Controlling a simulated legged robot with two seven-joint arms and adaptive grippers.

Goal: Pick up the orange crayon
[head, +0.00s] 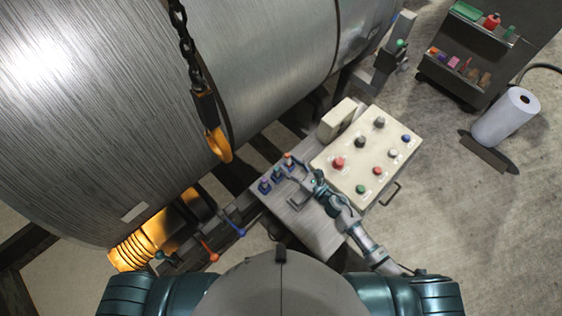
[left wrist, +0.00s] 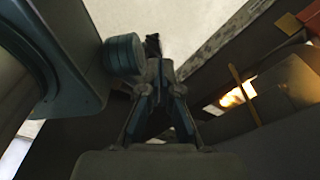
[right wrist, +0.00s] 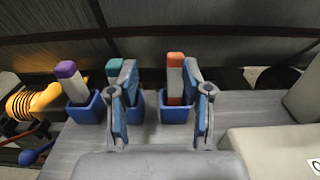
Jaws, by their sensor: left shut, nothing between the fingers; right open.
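The orange crayon (right wrist: 175,62) stands upright in a blue cup (right wrist: 174,112), its white body and orange top showing in the right wrist view. It also shows in the head view (head: 288,157), at the right end of a row of three crayons. My right gripper (right wrist: 159,78) is open and empty. In the right wrist view its right finger overlaps the crayon's right edge, and the crayon is right of the jaws' middle. It also shows in the head view (head: 304,183), just short of the cups. My left gripper (left wrist: 153,48) is shut and empty, away from the crayons.
A purple crayon (right wrist: 68,75) and a green crayon (right wrist: 113,72) stand in blue cups to the left. A cream control box (head: 345,160) with coloured buttons is at the right. A hook (head: 215,140) hangs on a chain before the big steel cylinder (head: 120,90).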

